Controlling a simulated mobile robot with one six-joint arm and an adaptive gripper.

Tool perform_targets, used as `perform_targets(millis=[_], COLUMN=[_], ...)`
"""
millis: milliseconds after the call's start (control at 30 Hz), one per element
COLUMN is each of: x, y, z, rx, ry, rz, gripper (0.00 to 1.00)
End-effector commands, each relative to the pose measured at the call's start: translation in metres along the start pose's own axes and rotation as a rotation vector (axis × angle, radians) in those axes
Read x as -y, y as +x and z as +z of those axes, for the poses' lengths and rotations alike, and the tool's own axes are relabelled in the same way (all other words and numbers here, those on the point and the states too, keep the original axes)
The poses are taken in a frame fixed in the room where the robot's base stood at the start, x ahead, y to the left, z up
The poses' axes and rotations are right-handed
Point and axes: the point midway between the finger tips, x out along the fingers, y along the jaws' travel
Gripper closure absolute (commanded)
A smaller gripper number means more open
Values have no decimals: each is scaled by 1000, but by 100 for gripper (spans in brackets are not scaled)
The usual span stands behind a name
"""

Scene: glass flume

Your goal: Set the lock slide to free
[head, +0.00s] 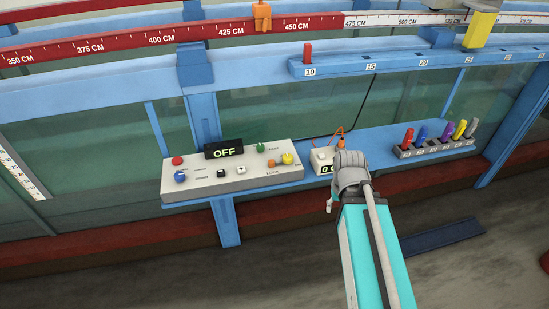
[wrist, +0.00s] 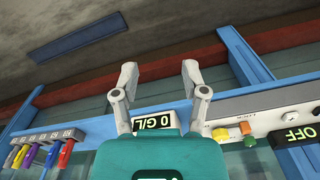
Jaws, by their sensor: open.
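The control panel (head: 212,184) is a pale box on a blue shelf. Above a label that seems to read LOCK is a small orange knob (head: 271,163), probably the lock slide; its setting is too small to read. My gripper (head: 347,182) is right of the panel, in front of the small meter box. In the wrist view my gripper (wrist: 159,72) has its fingers wide apart, with nothing between them.
A yellow knob (head: 287,158), green knob (head: 261,147), red button (head: 177,160) and blue knob (head: 180,177) share the panel with an OFF display (head: 224,149). The white meter box (head: 322,160) stands close right. A rack of coloured pegs (head: 436,147) is farther right.

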Motion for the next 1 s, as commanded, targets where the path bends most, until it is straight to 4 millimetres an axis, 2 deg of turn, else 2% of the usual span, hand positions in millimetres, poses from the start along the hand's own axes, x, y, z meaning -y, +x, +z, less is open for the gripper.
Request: perform_targets(millis=[300, 367, 567, 633, 733, 867, 1000], x=[0, 0, 5, -4, 4, 23, 51], y=[0, 0, -3, -6, -10, -19, -29], z=[0, 0, -11, -20, -38, -70, -110], rx=[0, 0, 0, 0, 0, 0, 0], ry=[0, -1, -52, -97, -199, -389, -641], rz=[0, 0, 0, 0, 0, 0, 0], gripper=[43, 32, 31, 31, 31, 31, 31])
